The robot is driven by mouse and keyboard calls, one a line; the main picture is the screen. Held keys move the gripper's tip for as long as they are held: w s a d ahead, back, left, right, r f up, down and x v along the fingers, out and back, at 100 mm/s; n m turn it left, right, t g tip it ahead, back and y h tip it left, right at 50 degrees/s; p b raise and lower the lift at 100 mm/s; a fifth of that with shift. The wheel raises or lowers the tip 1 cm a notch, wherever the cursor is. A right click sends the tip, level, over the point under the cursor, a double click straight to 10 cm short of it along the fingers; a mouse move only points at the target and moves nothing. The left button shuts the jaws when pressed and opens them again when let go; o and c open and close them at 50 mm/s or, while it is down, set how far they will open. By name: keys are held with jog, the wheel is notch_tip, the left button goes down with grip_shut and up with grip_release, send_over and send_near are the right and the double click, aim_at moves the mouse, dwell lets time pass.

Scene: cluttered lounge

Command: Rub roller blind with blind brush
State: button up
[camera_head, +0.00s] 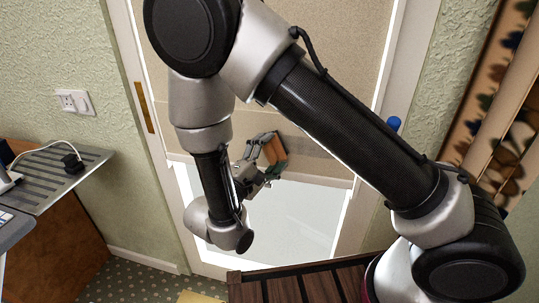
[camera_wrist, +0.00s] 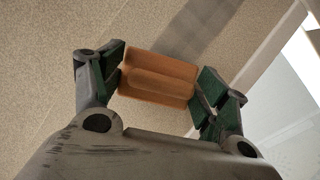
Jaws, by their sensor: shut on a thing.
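My gripper (camera_wrist: 158,88) is shut on an orange-brown wooden block, the blind brush (camera_wrist: 157,77), which sits between its two green-padded fingers. In the head view my gripper (camera_head: 262,165) is in front of the lower part of the roller blind, with the brush (camera_head: 270,149) showing at its tip. The roller blind (camera_head: 305,110) is a beige, speckled sheet in a white frame, also filling much of the wrist view (camera_wrist: 60,60). A darker band or shadow lies on it beside the brush. I cannot tell whether the brush touches the blind; its bristles are hidden.
Below the blind is a bright pane (camera_head: 290,215). A dark slatted wooden surface (camera_head: 300,287) stands in front at the bottom. A grey slatted shelf (camera_head: 62,175) with a cable and plug is at left. A patterned curtain (camera_head: 497,110) hangs at right.

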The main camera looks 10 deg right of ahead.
jog(key=shift+w+d, duration=0.15)
jog(key=shift+w, duration=0.2)
jog(key=shift+s+d, duration=1.4)
jog(key=shift+d, duration=1.85)
jog(key=shift+w+a, duration=1.2)
jog(key=shift+a, duration=1.5)
jog(key=shift+w+a, duration=1.15)
jog(key=shift+a, duration=1.5)
jog(key=shift+w+a, duration=1.2)
jog(key=shift+a, duration=1.5)
jog(key=shift+c, duration=0.8)
jog(key=shift+s+a, duration=0.4)
jog(key=shift+s, duration=0.5)
jog(key=shift+s+a, duration=0.35)
jog(key=shift+s, duration=0.6)
jog(key=shift+s+a, duration=0.4)
jog(key=shift+s, duration=0.5)
jog(key=s, duration=0.1)
jog(key=s+a, duration=0.1)
jog(key=shift+s, duration=0.4)
